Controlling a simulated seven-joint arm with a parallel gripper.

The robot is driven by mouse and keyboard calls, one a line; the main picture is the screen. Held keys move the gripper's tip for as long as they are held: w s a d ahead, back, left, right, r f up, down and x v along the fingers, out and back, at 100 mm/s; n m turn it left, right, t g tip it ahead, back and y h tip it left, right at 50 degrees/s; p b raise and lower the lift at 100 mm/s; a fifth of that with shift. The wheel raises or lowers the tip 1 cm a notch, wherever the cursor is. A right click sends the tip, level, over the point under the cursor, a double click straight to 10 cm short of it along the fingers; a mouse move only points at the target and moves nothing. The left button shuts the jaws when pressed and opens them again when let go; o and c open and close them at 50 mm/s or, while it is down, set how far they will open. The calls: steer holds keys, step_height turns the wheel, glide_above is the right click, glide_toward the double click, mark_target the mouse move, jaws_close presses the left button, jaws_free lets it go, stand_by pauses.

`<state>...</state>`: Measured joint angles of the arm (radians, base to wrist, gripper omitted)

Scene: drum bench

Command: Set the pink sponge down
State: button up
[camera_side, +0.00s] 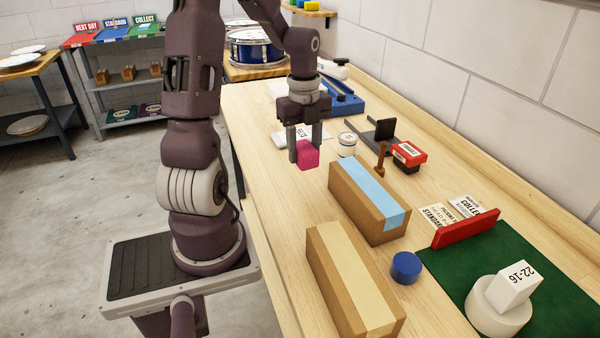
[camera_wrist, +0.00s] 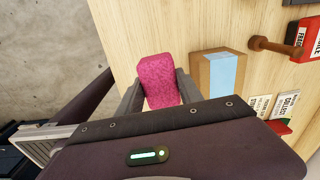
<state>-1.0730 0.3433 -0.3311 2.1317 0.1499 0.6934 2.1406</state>
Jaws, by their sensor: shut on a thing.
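The pink sponge (camera_side: 307,155) is a small block held between the fingers of my gripper (camera_side: 304,145). My gripper points down over the wooden bench and is shut on the sponge. In the wrist view the sponge (camera_wrist: 160,80) sits between the two grey fingers (camera_wrist: 157,98), with its textured face showing. The sponge appears to be above the bench top (camera_side: 270,170), near its left edge; its exact height is hard to tell.
A box with blue tape (camera_side: 368,200) and one with tan tape (camera_side: 352,285) stand nearer the camera. A white tin (camera_side: 347,145), a wooden mallet (camera_side: 381,158) and a red box (camera_side: 409,156) lie to the right. Bare bench lies left of the boxes.

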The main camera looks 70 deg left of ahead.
steer(key=w+a+n, duration=0.3)
steer(key=a, duration=0.9)
steer(key=shift+n, duration=0.4)
steer(key=f, duration=1)
steer(key=shift+s+a, duration=0.2)
steer(key=shift+a, duration=0.15)
steer(key=o, duration=1.3)
steer(key=shift+f, duration=0.1)
